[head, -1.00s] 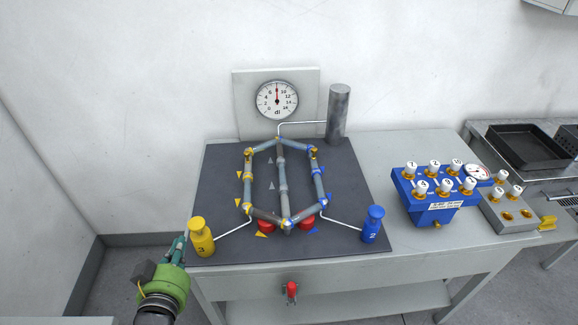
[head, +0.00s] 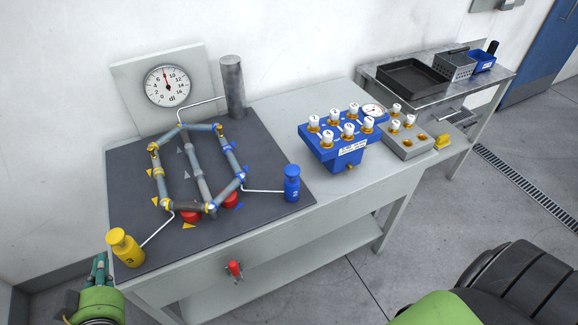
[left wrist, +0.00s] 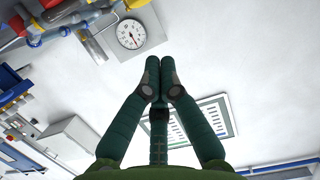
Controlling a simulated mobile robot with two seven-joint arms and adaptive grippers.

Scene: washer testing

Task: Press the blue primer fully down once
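The blue primer (head: 292,184), a small upright knobbed cylinder marked 2, stands at the right edge of the dark mat (head: 262,205). A thin bent tube joins it to the pipe loop (head: 197,165). The yellow primer (head: 124,249), marked 3, stands at the mat's front left corner. My left gripper (head: 100,266) is low at the left, beside the yellow primer and well away from the blue one. In the left wrist view its fingers (left wrist: 160,80) are together at the tips with nothing between them. My right gripper is out of view.
A round gauge (head: 167,86) and a grey cylinder (head: 232,86) stand behind the loop. A blue block with white-capped valves (head: 334,152) and a grey block (head: 406,142) stand right of the mat.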

